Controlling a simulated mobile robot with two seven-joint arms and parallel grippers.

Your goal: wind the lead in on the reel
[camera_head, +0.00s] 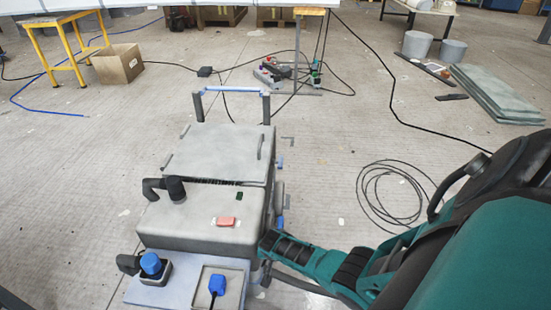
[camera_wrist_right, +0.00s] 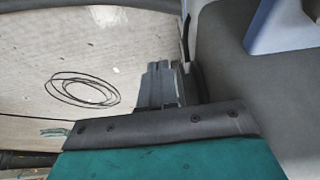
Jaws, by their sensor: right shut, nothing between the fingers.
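The black lead lies in loose loops (camera_head: 365,192) on the floor, right of a grey wheeled machine (camera_head: 205,225). The loops also show in the right wrist view (camera_wrist_right: 113,98). I cannot clearly make out the reel; the machine's right side is partly hidden. My right arm comes in from the right and ends low beside the machine's right side. Its gripper (camera_wrist_right: 158,84) is shut and empty in the right wrist view, close to the machine's grey wall (camera_wrist_right: 235,90). Whether it touches anything there, I cannot tell. My left gripper is not in view.
A cardboard box (camera_head: 118,64) and a yellow trestle (camera_head: 62,50) stand at the back left. Cables and small tools (camera_head: 275,72) lie at the back middle. Grey buckets (camera_head: 416,44) and stacked slabs (camera_head: 495,92) are at the back right. Floor left of the machine is clear.

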